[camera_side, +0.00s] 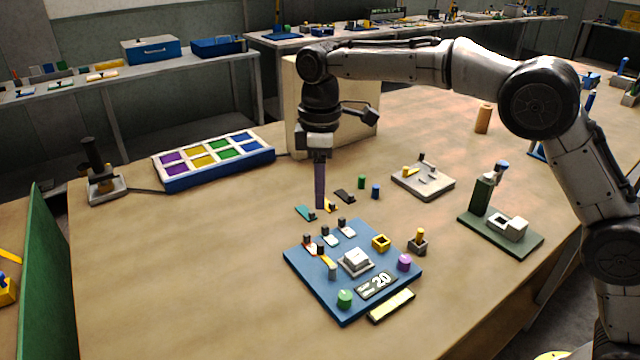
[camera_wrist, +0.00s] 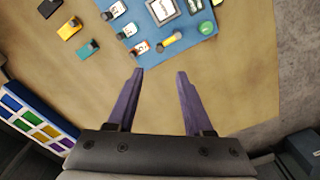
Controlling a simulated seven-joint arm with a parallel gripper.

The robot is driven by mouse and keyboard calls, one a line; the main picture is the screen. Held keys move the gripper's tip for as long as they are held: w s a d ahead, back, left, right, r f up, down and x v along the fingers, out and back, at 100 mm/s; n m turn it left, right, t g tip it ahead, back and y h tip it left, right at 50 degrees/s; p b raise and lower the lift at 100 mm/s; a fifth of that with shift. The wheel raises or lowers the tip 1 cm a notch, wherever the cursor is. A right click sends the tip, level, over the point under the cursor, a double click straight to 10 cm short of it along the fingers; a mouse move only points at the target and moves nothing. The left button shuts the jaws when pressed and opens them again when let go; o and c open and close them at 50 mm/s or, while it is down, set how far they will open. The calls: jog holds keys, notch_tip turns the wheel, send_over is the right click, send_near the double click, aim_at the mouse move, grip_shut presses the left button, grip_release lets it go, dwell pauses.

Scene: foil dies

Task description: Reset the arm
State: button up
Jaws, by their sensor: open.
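My gripper (camera_side: 320,205) hangs from my arm over the table, with its purple fingers pointing down. In the wrist view my gripper (camera_wrist: 160,75) is open, with bare table between the fingers and nothing held. In the side view the blue board (camera_side: 310,275) lies in front of and below the fingers. It carries a grey square block (camera_side: 355,261), several small dies, a green knob (camera_side: 345,298), a purple knob (camera_side: 404,262) and a label reading 20. The blue board (camera_wrist: 195,38) also shows at the top of the wrist view.
Loose teal (camera_side: 305,213), yellow (camera_side: 330,205) and black (camera_side: 345,196) pieces lie near my fingers. A tray of coloured compartments (camera_side: 215,178) stands at the back left. A grey fixture (camera_side: 423,182) and a green press (camera_side: 500,232) stand to the right. The front left of the table is clear.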

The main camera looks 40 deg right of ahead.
jog(key=shift+r, duration=0.2)
jog(key=shift+d, duration=0.1)
jog(key=s+d+r+m+t, duration=0.3)
jog(key=s+d+r, duration=0.8)
jog(key=s+r, duration=0.25)
jog(key=s+d+f+m+t, duration=0.1)
jog(key=s+f+m, duration=0.3)
jog(key=s, duration=0.5)
jog(key=s+d+f+m+t, duration=0.1)
jog(key=s+d+f+m, duration=0.3)
jog(key=s+f, duration=0.4)
jog(key=shift+s+f+t, duration=0.25)
jog(key=shift+s+t, duration=0.05)
jog(key=shift+s, duration=0.7)
